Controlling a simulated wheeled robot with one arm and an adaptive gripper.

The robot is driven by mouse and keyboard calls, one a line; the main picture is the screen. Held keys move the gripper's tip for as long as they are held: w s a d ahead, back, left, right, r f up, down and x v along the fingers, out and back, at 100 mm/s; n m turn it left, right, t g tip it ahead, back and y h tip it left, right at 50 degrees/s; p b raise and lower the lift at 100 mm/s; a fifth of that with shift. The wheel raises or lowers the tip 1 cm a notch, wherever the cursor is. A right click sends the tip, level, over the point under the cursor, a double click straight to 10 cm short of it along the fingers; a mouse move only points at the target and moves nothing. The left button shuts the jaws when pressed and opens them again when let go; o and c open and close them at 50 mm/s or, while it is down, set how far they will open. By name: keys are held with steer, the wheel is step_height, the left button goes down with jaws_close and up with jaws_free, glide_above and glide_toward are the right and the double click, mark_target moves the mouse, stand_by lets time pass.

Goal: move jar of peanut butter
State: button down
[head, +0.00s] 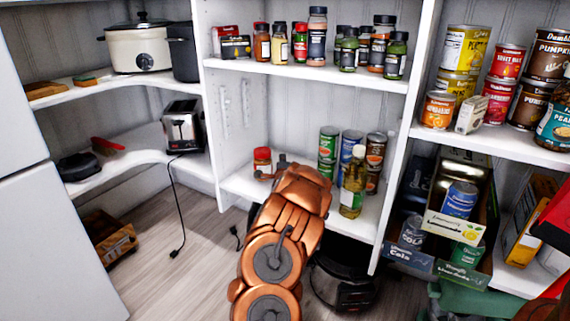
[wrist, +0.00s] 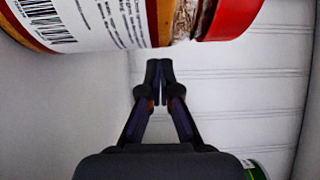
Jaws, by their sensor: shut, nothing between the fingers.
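A jar with a red lid and a pale label, which looks like the peanut butter, (head: 262,163) stands upright at the left of the lower middle shelf (head: 236,184). In the wrist view the jar (wrist: 105,22) is very close, lying across the top edge of the picture, with its red lid to the right. My gripper (wrist: 159,64) is shut and empty, its fingertips together just below the jar in that picture. Whether they touch it I cannot tell. In the head view my arm reaches up to the shelf just right of the jar and mostly hides the gripper.
Several cans (head: 328,146) and an oil bottle (head: 353,183) stand right of my arm on the same shelf. A white upright panel (head: 210,120) bounds the shelf on the left. The shelf above holds several spice jars (head: 317,35). A green can edge (wrist: 253,170) shows in the wrist view.

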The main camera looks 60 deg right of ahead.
mark_target(261, 165)
steer(key=shift+w+a+b, duration=0.2)
steer(key=shift+w+a, duration=0.25)
steer(key=shift+a, duration=0.2)
steer(key=shift+w+a+b, duration=0.2)
steer(key=shift+w+a, duration=0.25)
steer(key=shift+a, duration=0.2)
steer(key=w+a, duration=0.1)
steer(key=a, duration=0.1)
steer(key=w+a+p, duration=0.1)
steer(key=w+a, duration=0.1)
steer(key=shift+w+a, duration=0.2)
steer(key=shift+a, duration=0.1)
